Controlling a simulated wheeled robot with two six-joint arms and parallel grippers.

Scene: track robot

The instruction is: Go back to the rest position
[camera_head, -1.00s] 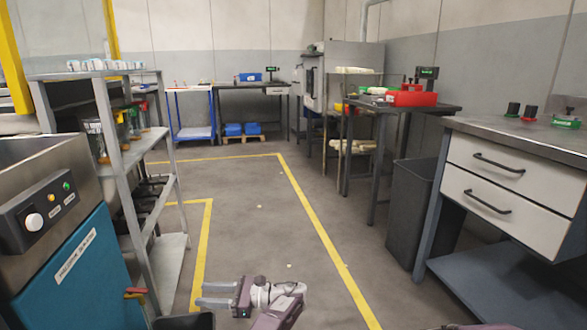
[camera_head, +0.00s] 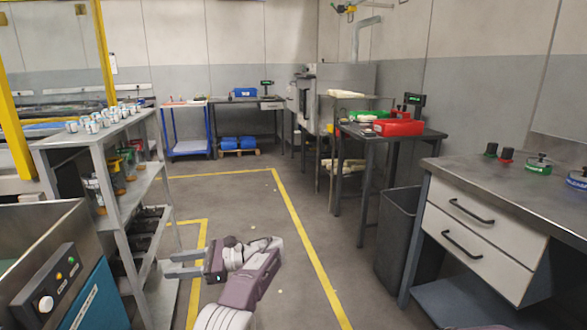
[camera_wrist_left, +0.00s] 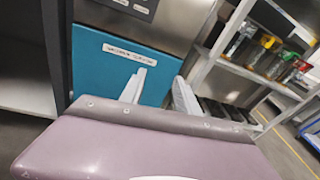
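My left gripper (camera_head: 186,264) shows low in the middle of the head view, with its fingers pointing left. Its two fingers are apart with nothing between them. In the left wrist view the open fingers (camera_wrist_left: 158,92) show in front of a teal cabinet (camera_wrist_left: 118,66), and they are empty there too. The gripper is above the floor, to the right of the grey shelf rack. My right gripper does not show in either view.
The grey rack (camera_head: 148,183) with cans on top stands at left, beside the control panel machine (camera_head: 46,300). A drawer workbench (camera_head: 478,236) and a dark bin (camera_head: 398,235) stand at right. The floor (camera_head: 240,204) between yellow lines is clear.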

